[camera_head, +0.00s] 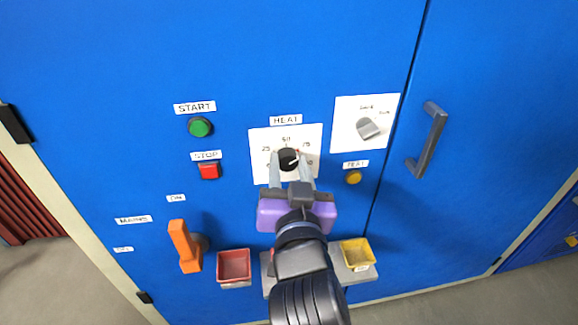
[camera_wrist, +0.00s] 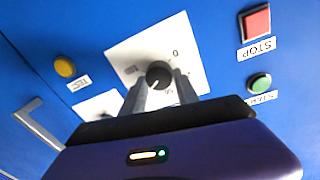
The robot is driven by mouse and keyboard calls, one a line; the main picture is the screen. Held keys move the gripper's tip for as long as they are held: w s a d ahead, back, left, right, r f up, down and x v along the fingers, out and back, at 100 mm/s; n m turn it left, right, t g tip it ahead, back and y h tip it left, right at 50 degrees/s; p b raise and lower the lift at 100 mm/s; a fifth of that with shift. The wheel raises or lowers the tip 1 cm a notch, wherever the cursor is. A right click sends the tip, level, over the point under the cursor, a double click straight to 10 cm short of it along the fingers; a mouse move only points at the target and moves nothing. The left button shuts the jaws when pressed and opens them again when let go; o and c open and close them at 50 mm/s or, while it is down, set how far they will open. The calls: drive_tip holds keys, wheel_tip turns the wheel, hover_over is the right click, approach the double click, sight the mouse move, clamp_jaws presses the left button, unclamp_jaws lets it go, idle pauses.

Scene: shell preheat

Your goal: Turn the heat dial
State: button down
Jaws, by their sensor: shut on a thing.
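The heat dial (camera_head: 288,159) is a round black knob with a white pointer mark, on a white plate (camera_head: 258,142) marked with numbers, under the HEAT label. My gripper (camera_head: 290,160) is in front of the plate with a finger on each side of the dial, shut on it. In the wrist view the dial (camera_wrist: 158,74) shows between the two grey fingertips (camera_wrist: 160,82), and the plate is seen upside down. The fingers and the purple gripper body hide the lower part of the plate.
A green START button (camera_head: 200,127) and a red STOP button (camera_head: 209,171) are left of the dial. A grey knob (camera_head: 369,129) and yellow TEST button (camera_head: 353,177) are right. An orange lever (camera_head: 184,246), red tray (camera_head: 234,265) and yellow tray (camera_head: 357,253) are below. A door handle (camera_head: 428,140) sticks out.

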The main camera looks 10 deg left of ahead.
drive_tip(key=shift+f, duration=0.2)
drive_tip(key=c, duration=0.9)
unclamp_jaws()
drive_tip(key=shift+r, duration=0.1)
drive_tip(key=v, duration=0.7)
drive_tip(key=shift+s+d, duration=0.1)
drive_tip(key=shift+s, duration=0.3)
